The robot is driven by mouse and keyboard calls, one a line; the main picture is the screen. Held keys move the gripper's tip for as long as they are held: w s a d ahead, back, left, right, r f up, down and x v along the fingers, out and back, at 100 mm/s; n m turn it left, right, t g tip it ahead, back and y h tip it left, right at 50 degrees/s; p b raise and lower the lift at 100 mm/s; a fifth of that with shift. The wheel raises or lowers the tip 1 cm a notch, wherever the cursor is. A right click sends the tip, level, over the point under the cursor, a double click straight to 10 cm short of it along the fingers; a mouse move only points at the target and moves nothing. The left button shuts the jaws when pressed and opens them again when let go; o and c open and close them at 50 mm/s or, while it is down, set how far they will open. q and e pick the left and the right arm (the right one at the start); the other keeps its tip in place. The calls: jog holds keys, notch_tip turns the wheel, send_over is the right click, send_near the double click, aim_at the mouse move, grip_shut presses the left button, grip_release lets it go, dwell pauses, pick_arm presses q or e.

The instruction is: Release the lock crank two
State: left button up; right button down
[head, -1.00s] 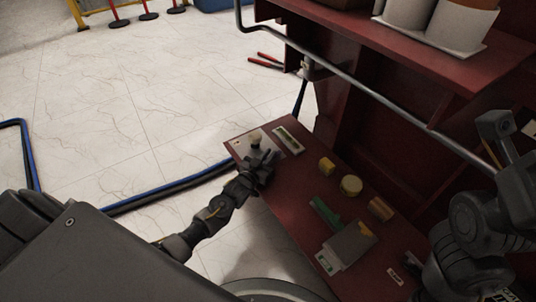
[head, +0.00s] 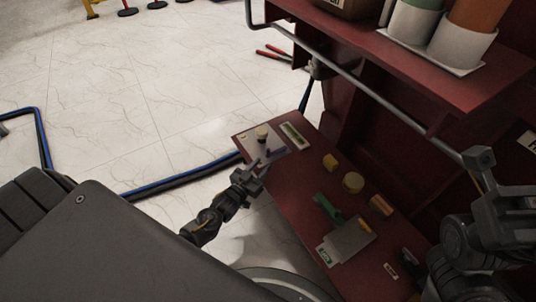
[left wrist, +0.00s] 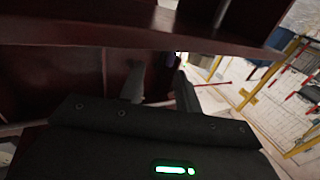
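A pale plate (head: 258,146) at the far left corner of the red table carries a cream knob (head: 262,133) and a dark bluish lever (head: 276,153). No label tells which part is lock crank two. My left gripper (head: 262,166) is just in front of the plate, near the table's left edge, and looks clear of the knob. In the left wrist view its two fingers (left wrist: 160,88) stand apart with nothing clearly held between them. My right arm is at the right edge; its gripper's fingers cannot be made out.
The red table (head: 290,200) also holds a narrow framed strip (head: 293,136), yellow blocks (head: 330,162), a round tan piece (head: 353,182), a green-handled tool (head: 328,211) and a grey plate (head: 348,241). A metal rail (head: 370,90) and shelf rise behind. Open floor lies left.

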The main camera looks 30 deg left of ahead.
pick_arm(q)
jog(key=shift+s+a, duration=0.1)
jog(key=shift+s, duration=0.85)
